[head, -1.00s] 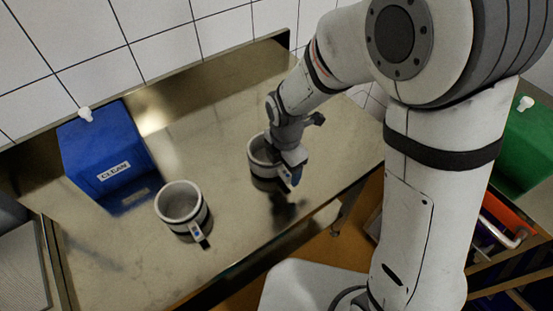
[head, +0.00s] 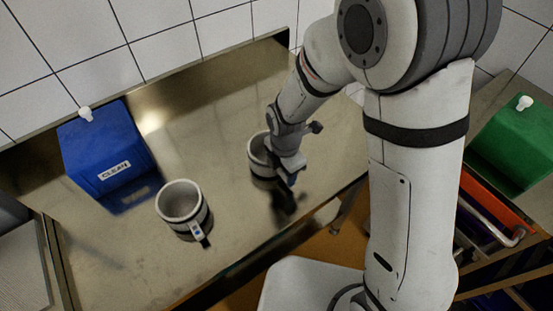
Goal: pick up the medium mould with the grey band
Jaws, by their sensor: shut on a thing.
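A white, open-topped mould (head: 258,163) with a dark band stands upright at the right part of the steel table, partly hidden by my gripper. My gripper (head: 287,170) points down at its right rim and is shut on it. Whether the mould's base touches the table is hard to tell. A second white mould (head: 178,203) with a dark band and a small blue-and-white tag stands upright to the left, nearer the front edge, apart from my gripper. I cannot tell the exact band shades or compare sizes surely.
The steel table (head: 225,215) is bare between the moulds. A green box (head: 515,150) and a rack with an orange-red edge (head: 485,205) stand at the right.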

